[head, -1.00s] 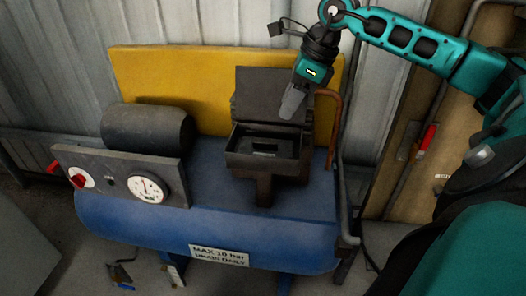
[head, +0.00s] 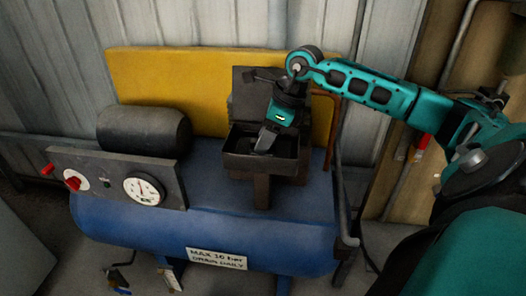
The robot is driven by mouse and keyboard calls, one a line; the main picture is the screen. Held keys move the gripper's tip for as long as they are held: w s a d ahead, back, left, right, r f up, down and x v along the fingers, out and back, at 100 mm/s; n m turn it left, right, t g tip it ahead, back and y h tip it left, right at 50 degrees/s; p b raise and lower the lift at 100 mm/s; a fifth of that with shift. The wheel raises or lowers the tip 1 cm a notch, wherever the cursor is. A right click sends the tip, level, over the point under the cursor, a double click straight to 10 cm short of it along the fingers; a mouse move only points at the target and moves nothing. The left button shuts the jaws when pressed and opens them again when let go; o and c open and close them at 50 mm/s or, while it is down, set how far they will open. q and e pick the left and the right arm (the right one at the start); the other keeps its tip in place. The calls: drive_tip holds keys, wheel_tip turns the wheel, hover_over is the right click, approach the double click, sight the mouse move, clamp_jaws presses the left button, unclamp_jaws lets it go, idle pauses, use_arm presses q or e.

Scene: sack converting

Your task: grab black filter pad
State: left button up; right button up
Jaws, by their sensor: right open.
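A dark open box (head: 262,163) with its lid raised at the back stands on the blue tank. My right gripper (head: 263,149) reaches down into the box, its fingertips inside the opening. It is open. The black filter pad cannot be made out now, as the gripper covers the middle of the box and the inside is dark. I cannot tell whether the fingers are around the pad. My left gripper is not in view.
The blue tank (head: 215,225) carries a panel with a gauge (head: 144,191) and red knobs, and a dark cylinder (head: 146,131) at left. A yellow board (head: 170,75) stands behind. A grey pipe (head: 341,190) runs upright right of the box.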

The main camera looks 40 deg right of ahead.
drive_tip(key=shift+c, duration=0.3)
clamp_jaws()
drive_tip(key=shift+r, duration=0.1)
